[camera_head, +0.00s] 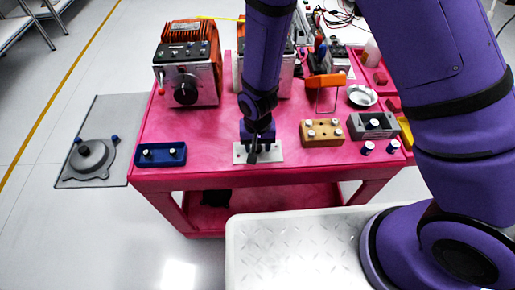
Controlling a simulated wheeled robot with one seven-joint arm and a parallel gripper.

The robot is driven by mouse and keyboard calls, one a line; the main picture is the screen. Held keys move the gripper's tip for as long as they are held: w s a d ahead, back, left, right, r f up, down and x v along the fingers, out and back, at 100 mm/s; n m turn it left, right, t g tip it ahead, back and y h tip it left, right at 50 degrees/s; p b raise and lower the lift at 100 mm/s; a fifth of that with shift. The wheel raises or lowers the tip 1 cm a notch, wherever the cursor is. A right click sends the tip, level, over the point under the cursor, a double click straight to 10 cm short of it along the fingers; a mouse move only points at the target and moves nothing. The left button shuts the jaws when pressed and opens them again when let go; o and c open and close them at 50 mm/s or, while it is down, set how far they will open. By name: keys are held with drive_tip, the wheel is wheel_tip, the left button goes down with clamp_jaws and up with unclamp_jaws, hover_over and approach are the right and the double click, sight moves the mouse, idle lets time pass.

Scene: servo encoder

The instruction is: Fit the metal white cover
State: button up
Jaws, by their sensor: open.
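A flat white metal plate (240,155), which looks like the white cover, lies near the front edge of the pink cart top (215,135). My gripper (257,150) points down directly over the middle of this plate, with its jaws open. The gripper hides the middle of the plate, and a small dark part shows between or just below the fingers. I cannot tell whether the fingers touch the plate.
A blue block (160,156) with two knobs is at left, a tan block (322,137) and grey block (373,130) at right. Two small knobs (368,148) stand near the front edge. Orange-topped machines (187,75) stand behind. Pink surface between blue block and plate is clear.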

sight(258, 147)
clamp_jaws()
drive_tip(key=shift+r, duration=3.55)
